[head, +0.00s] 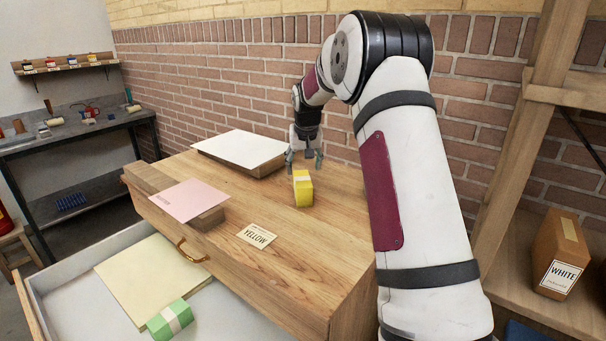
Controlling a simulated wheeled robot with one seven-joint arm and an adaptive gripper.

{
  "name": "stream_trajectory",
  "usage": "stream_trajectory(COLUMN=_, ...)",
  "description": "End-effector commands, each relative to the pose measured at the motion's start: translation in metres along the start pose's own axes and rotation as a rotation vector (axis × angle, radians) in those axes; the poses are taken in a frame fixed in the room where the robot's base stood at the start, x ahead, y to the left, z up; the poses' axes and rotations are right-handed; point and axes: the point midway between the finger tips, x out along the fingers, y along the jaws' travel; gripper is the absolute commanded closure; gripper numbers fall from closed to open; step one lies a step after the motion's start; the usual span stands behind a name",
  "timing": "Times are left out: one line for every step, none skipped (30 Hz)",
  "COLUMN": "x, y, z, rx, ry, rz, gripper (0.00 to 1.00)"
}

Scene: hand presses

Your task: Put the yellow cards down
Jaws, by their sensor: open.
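The yellow cards (303,189) are a small yellow bundle with a pale band, standing on the wooden cabinet top (285,270) near its back middle. My gripper (304,160) is just above and behind the bundle, pointing down. Its fingers are spread and nothing shows between them. The bundle appears to rest on the wood, and at this angle I cannot tell whether a finger touches it. A small card printed YELLOW (257,235) lies flat on the top, in front and to the left of the bundle.
A white sheet on a block (241,148) and a pink sheet on a block (189,199) lie to the left. An open drawer (90,315) below holds cream sheets (150,275) and a green banded bundle (170,320). A WHITE-labelled box (561,255) stands on the right shelf.

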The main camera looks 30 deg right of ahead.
Motion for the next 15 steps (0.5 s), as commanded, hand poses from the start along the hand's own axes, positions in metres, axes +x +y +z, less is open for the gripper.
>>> stream_trajectory(x=-0.005, y=0.000, z=0.000, rx=0.000, ry=0.001, rz=0.000, gripper=0.39)
stream_trajectory(x=-0.006, y=0.000, z=0.000, rx=0.000, ry=0.001, rz=0.000, gripper=0.39)
stream_trajectory(x=-0.008, y=0.000, z=0.000, rx=0.000, ry=0.001, rz=0.000, gripper=0.39)
stream_trajectory(x=-0.009, y=0.000, z=0.000, rx=0.000, ry=0.000, rz=0.000, gripper=0.39)
stream_trajectory(x=-0.009, y=0.000, z=0.000, rx=0.000, ry=0.000, rz=0.000, gripper=0.39)
stream_trajectory(x=-0.010, y=0.000, z=0.000, rx=0.000, ry=0.000, rz=0.000, gripper=0.39)
stream_trajectory(x=-0.011, y=-0.001, z=0.000, rx=-0.001, ry=0.000, rz=0.000, gripper=0.39)
stream_trajectory(x=-0.013, y=-0.002, z=0.001, rx=-0.003, ry=0.001, rz=-0.001, gripper=0.39)
stream_trajectory(x=-0.018, y=-0.004, z=0.002, rx=-0.006, ry=0.001, rz=-0.001, gripper=0.39)
stream_trajectory(x=-0.023, y=-0.006, z=0.004, rx=-0.011, ry=0.001, rz=-0.002, gripper=0.39)
stream_trajectory(x=-0.029, y=-0.009, z=0.007, rx=-0.017, ry=0.000, rz=-0.003, gripper=0.39)
stream_trajectory(x=-0.041, y=-0.014, z=0.012, rx=-0.028, ry=-0.001, rz=-0.004, gripper=0.39)
stream_trajectory(x=-0.052, y=-0.019, z=0.018, rx=-0.037, ry=-0.003, rz=-0.005, gripper=0.39)
stream_trajectory(x=-0.064, y=-0.023, z=0.024, rx=-0.047, ry=-0.004, rz=-0.007, gripper=0.39)
stream_trajectory(x=-0.080, y=-0.030, z=0.034, rx=-0.063, ry=-0.007, rz=-0.009, gripper=0.39)
